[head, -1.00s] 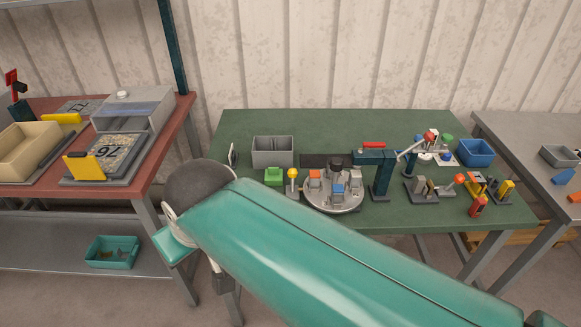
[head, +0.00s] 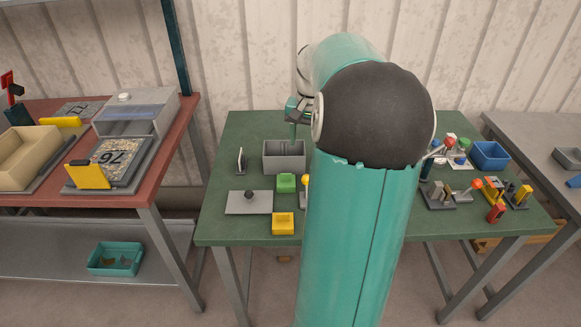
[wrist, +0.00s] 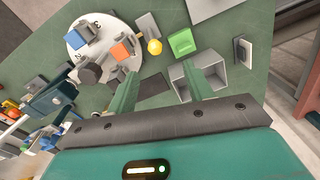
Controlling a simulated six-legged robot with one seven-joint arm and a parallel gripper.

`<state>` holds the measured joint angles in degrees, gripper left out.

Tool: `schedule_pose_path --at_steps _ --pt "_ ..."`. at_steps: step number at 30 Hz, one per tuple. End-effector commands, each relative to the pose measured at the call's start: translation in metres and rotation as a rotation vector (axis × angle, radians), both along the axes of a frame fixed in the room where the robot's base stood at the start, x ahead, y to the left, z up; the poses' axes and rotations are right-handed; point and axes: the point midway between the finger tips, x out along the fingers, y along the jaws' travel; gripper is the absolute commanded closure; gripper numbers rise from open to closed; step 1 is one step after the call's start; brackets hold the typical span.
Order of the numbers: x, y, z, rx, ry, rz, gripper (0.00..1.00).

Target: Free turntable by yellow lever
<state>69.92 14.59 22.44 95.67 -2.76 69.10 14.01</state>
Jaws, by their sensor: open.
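The yellow lever's round knob (wrist: 154,47) shows in the wrist view beside the turntable. In the head view only a sliver of the knob (head: 305,180) shows at the edge of my arm. The turntable (wrist: 106,21) is a pale disc carrying blue, orange and grey blocks, with a dark round knob near its edge. My arm hides it in the head view. My gripper (wrist: 160,72) is open and empty above the table, its two fingers apart. The knob appears beyond the fingertips, between their lines, not touching them. In the head view my gripper (head: 293,135) is over the grey bin.
The open grey bin (head: 284,157) and a green block (head: 286,182) stand near the lever. A grey plate with a dark knob (head: 248,203) and a yellow block (head: 283,223) lie at the front left. Small fixtures (head: 440,194) and a blue bin (head: 490,155) occupy the right.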

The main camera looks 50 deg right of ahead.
Motion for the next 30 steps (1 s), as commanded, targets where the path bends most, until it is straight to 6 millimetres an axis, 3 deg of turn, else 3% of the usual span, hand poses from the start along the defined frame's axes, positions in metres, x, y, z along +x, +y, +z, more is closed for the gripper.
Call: schedule_pose_path --at_steps 3,8,24,30 --pt "-0.007 -0.019 -0.006 0.021 -0.004 -0.042 0.48" --pt "-0.007 -0.021 -0.018 0.025 -0.002 -0.047 0.48" --pt "0.002 -0.016 -0.118 0.027 -0.003 -0.046 0.48" --pt "0.004 -0.016 -0.14 0.024 -0.004 -0.046 0.48"
